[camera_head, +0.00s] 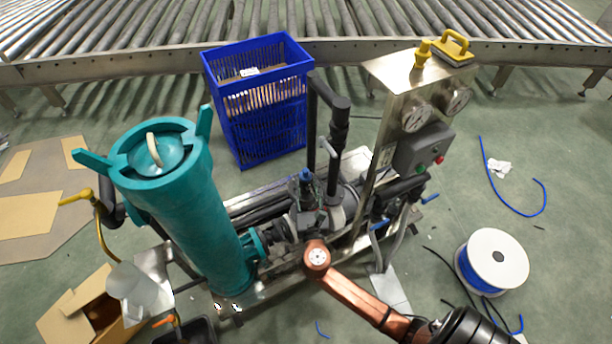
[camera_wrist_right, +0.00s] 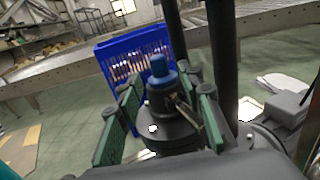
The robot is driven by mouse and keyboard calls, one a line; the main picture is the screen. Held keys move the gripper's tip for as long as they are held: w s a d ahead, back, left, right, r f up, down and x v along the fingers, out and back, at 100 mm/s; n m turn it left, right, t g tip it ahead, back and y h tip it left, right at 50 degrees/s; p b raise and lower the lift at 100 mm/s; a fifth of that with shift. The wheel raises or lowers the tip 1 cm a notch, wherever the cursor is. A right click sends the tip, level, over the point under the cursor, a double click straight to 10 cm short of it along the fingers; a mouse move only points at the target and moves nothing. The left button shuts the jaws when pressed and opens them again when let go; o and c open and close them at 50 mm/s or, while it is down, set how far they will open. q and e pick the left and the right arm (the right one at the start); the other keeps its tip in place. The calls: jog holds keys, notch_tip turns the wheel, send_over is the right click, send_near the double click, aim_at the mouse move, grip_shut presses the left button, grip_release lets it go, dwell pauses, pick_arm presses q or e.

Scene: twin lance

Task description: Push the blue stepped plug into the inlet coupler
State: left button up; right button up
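The blue stepped plug (camera_wrist_right: 160,76) stands upright at the top of the dark inlet coupler (camera_wrist_right: 162,105) in the right wrist view. How deep it sits cannot be told. In the head view the plug shows small (camera_head: 306,175) at the middle of the pump skid. My right gripper (camera_head: 308,205) comes in from the lower right on a copper arm, close to the coupler. In the wrist view its green-padded fingers (camera_wrist_right: 164,108) stand apart on either side of the plug and coupler, with visible gaps. My left gripper is not in view.
A teal filter housing (camera_head: 190,215) stands left of the coupler. A black upright pipe (camera_head: 335,130) and a steel gauge panel (camera_head: 385,140) stand close behind and right. A blue crate (camera_head: 270,130) is behind. A hose reel (camera_head: 495,258) lies on the floor at right.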

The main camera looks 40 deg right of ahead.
jog(key=v, duration=0.6)
jog(key=shift+s+a, duration=0.2)
jog(key=shift+s, duration=0.05)
